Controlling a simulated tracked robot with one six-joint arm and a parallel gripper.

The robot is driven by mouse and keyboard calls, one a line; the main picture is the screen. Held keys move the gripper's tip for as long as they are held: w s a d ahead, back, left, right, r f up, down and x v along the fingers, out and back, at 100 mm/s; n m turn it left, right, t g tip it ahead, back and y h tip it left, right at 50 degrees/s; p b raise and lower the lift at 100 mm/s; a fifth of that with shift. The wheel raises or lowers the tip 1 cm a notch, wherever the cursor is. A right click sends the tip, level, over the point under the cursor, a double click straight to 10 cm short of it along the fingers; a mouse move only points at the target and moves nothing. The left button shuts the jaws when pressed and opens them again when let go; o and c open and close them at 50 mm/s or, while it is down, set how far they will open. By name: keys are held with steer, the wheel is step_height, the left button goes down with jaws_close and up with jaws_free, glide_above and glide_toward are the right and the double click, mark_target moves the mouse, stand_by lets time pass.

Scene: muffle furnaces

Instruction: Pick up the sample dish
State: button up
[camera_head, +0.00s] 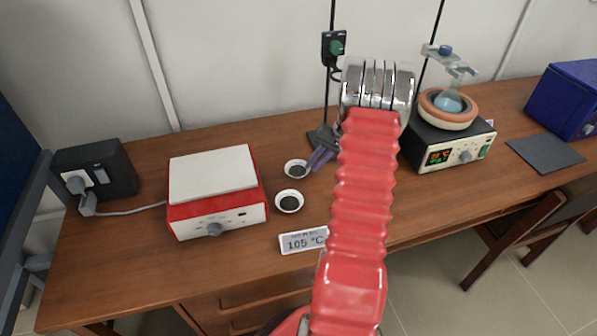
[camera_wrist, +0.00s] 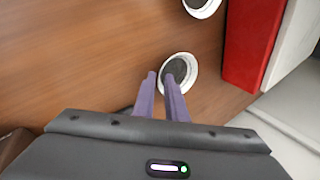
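Two small round white dishes with dark grey contents stand on the wooden bench. The farther dish (camera_head: 296,169) is close to my gripper (camera_head: 321,158), which has purple fingers and reaches in from its right. The nearer dish (camera_head: 289,202) stands in front of it. In the wrist view, one dish (camera_wrist: 182,69) lies just beyond my fingertips (camera_wrist: 160,76), and the right finger overlaps its rim in the picture. I cannot tell whether they touch. A gap shows between the fingers, with nothing held. The other dish (camera_wrist: 201,5) is cut off at the top edge.
A red-and-white hotplate (camera_head: 215,190) stands left of the dishes. A display reading 105 °C (camera_head: 303,240) is in front. A black-bodied heater unit with a flask (camera_head: 450,140) is at right, near a stand. My arm hides part of the bench (camera_head: 150,270).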

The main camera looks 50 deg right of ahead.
steer(key=shift+x, duration=1.05)
jaws_close()
step_height(320, 180, up, 10)
stand_by(0.5)
stand_by(0.5)
